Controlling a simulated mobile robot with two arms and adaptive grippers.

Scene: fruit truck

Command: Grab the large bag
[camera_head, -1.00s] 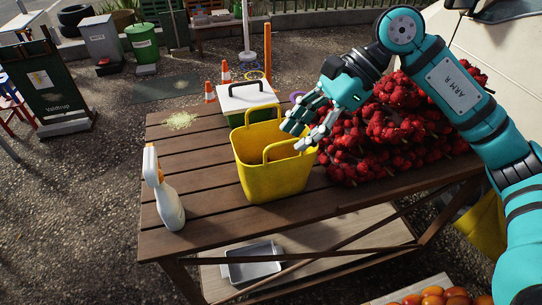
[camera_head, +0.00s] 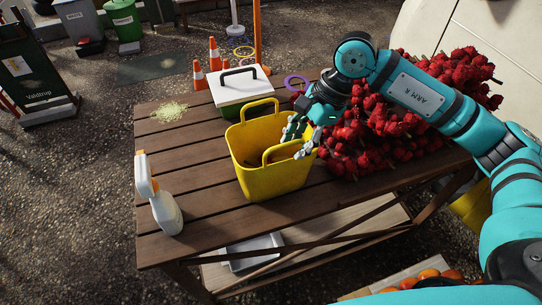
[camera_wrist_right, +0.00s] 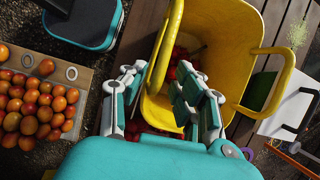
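The large bag is a yellow open-topped tote (camera_head: 272,178) standing upright on the wooden table, with two looped handles. In the right wrist view the bag (camera_wrist_right: 232,40) fills the upper middle, and some red contents show inside it. My right gripper (camera_head: 299,138) is at the bag's right rim. In the right wrist view its fingers are apart (camera_wrist_right: 160,88), one on each side of the bag's near wall and handle. I cannot tell whether they touch it. My left gripper is not in view.
A heap of red fruit (camera_head: 385,135) lies on the wooden table (camera_head: 190,185) right of the bag. A white-lidded cooler (camera_head: 240,84) stands behind it, and a white spray bottle (camera_head: 163,208) stands front left. The tabletop between bottle and bag is clear.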

